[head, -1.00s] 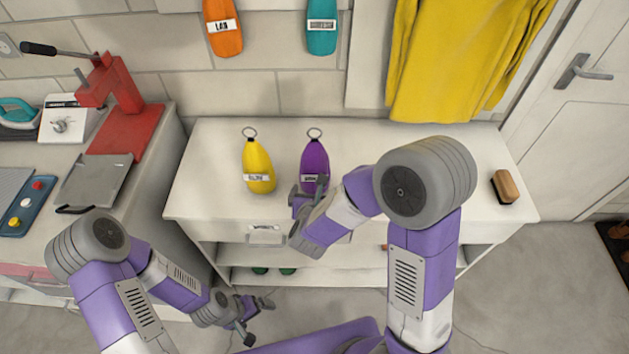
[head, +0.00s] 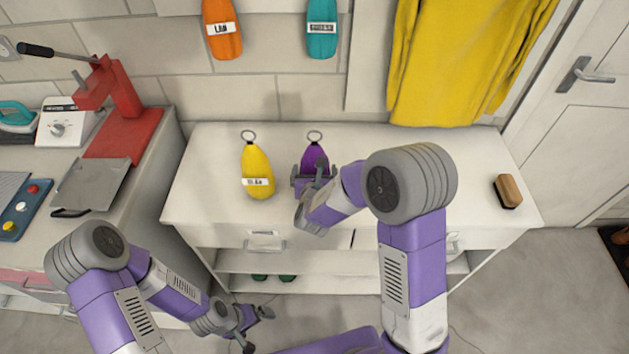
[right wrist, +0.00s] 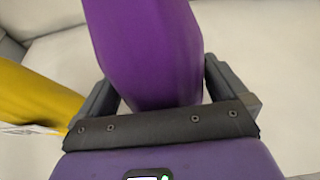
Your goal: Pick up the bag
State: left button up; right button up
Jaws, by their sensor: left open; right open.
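A purple bag (head: 314,155) with a ring at its top lies on the white cabinet top; my right gripper hides its lower part and label. A yellow bag (head: 256,165) with a white label and a ring lies to its left. My right gripper (head: 315,178) is open at the purple bag. In the right wrist view the purple bag (right wrist: 150,45) runs between the two fingers of that gripper (right wrist: 162,85), and the yellow bag (right wrist: 35,95) is outside, at left. My left gripper (head: 252,328) is open and empty, low in front of the cabinet.
An orange bag (head: 221,40) and a teal bag (head: 321,42) hang on the wall. A brush (head: 507,190) lies at the right of the white cabinet (head: 420,145). A red press (head: 125,125) stands on the left counter. A yellow garment (head: 450,60) hangs behind.

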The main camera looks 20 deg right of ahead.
aim_at(315, 148)
jog(key=shift+c, duration=0.2)
jog(key=c, duration=1)
jog(key=shift+r, duration=0.1)
notch_tip(315, 148, up, 10)
jog(key=p, duration=0.3)
